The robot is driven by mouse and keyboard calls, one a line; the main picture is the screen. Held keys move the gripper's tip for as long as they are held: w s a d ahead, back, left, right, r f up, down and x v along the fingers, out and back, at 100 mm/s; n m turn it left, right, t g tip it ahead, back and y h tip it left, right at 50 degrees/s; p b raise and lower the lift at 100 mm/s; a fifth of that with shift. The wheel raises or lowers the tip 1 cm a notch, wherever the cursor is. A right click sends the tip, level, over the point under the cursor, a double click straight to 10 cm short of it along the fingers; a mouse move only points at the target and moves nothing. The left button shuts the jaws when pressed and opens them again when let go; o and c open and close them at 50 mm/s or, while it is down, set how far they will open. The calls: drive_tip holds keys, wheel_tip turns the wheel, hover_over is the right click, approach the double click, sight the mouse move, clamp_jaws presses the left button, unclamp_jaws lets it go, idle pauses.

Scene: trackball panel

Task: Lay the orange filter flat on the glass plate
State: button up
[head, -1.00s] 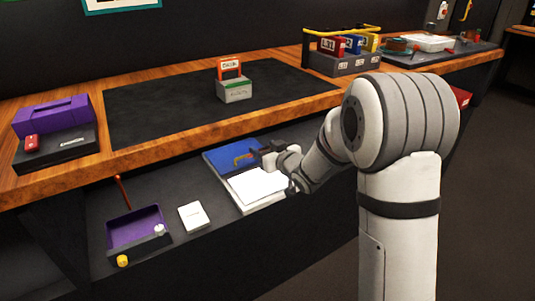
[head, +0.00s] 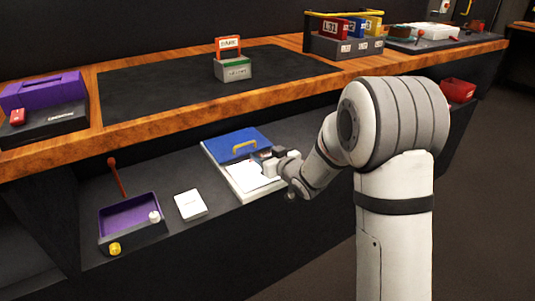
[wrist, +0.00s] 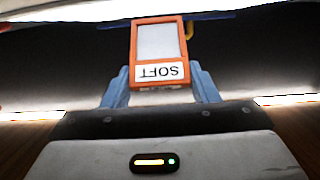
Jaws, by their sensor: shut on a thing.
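The orange filter (wrist: 159,50), an orange frame around a pale pane, has a white "SOFT" tab that reads upside down in the wrist view. My gripper (wrist: 160,82) is shut on it, with blue fingers on either side of the tab end. In the head view my gripper (head: 264,157) is over a flat unit with a white plate (head: 243,179), which looks like the glass plate. The unit's raised blue lid (head: 228,149) has a yellow handle (head: 244,147). The filter is too small to make out in the head view, and I cannot tell whether it touches the plate.
Another orange-framed piece (head: 228,43) stands in a grey-green holder (head: 233,69) on the dark mat (head: 150,98). The wooden counter edge (head: 150,132) overhangs behind the unit. Left of the unit are a white card-like block (head: 190,205) and a purple tray (head: 130,214).

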drive_tip(key=o, duration=1)
drive_tip(key=shift+o, duration=0.2)
drive_tip(key=p+v, duration=0.2)
drive_tip(key=v, duration=0.5)
drive_tip(key=shift+w+r, duration=0.1)
drive_tip(key=shift+s+d, duration=0.25)
drive_tip(key=shift+s, duration=0.2)
